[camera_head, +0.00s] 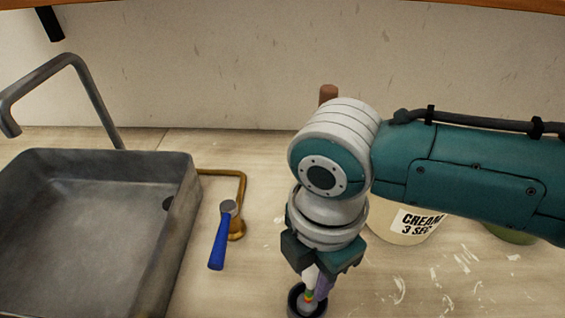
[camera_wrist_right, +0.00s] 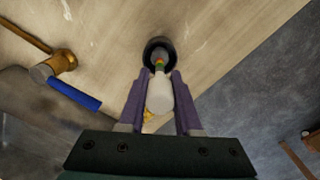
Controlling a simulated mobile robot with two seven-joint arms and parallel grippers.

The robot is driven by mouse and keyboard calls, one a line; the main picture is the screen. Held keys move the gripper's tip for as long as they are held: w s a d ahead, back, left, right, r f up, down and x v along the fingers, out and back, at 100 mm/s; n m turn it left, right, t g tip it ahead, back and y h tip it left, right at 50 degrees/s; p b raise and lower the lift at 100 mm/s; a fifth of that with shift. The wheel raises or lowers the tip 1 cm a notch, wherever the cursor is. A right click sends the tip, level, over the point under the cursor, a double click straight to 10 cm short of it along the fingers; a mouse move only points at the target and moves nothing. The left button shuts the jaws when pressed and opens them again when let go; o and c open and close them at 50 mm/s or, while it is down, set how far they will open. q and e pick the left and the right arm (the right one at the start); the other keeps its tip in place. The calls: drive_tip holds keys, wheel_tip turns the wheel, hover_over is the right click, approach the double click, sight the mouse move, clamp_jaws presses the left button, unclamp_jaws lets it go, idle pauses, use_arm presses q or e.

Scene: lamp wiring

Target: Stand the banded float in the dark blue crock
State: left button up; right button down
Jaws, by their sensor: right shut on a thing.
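The banded float (camera_head: 309,295) has a white body with coloured bands and a grey lower end. My right gripper (camera_head: 314,284) is shut on it, pointing down. In the right wrist view the float (camera_wrist_right: 160,96) sits between the purple fingers (camera_wrist_right: 158,80), its banded end away from the palm. The small dark crock (camera_head: 292,301) is directly below, at the bottom edge of the head view. In the right wrist view the float's grey end overlaps the mouth of the crock (camera_wrist_right: 146,52); how deep it reaches I cannot tell. My left gripper is not in view.
A grey sink (camera_head: 95,235) with a tap (camera_head: 85,85) is at the left. A brass pipe with a blue-handled valve (camera_head: 217,247) stands between sink and crock. A cream labelled pot (camera_head: 403,226) stands behind my right arm, and a green thing (camera_head: 510,235) is partly hidden.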

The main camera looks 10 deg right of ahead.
drive_tip(key=shift+f+b, duration=0.55)
drive_tip(key=shift+f, duration=0.15)
drive_tip(key=c, duration=0.5)
unclamp_jaws()
drive_tip(key=shift+r, duration=0.15)
